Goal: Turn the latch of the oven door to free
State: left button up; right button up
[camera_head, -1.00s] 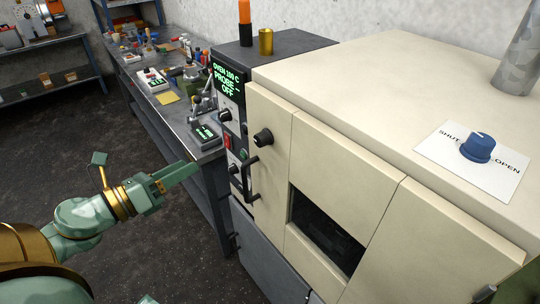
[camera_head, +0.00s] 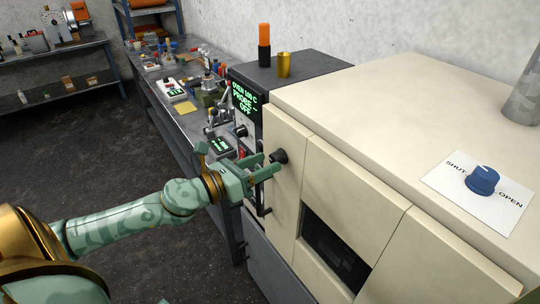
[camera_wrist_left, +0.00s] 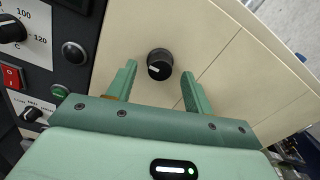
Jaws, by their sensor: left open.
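The latch is a round black knob (camera_head: 279,156) on the cream oven front (camera_head: 315,170), near its left edge. In the left wrist view the knob (camera_wrist_left: 159,66) shows a pale mark on its face and sits between my two fingers, with room on both sides. My left gripper (camera_head: 263,166) is open and empty, its fingers pointing at the knob from the left. I cannot tell in the head view whether a fingertip touches it. The oven's dark window (camera_head: 335,250) is lower right. My right gripper is not in view.
A blue dial (camera_head: 482,181) marked SHUT and OPEN is on top. A bench with tools is behind.

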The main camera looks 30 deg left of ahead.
aim_at(281, 152)
pick_arm(q)
jog(key=shift+p+x, duration=0.3)
jog(key=shift+x, duration=1.05)
jog(key=shift+c, duration=0.3)
jog(key=c, duration=0.9)
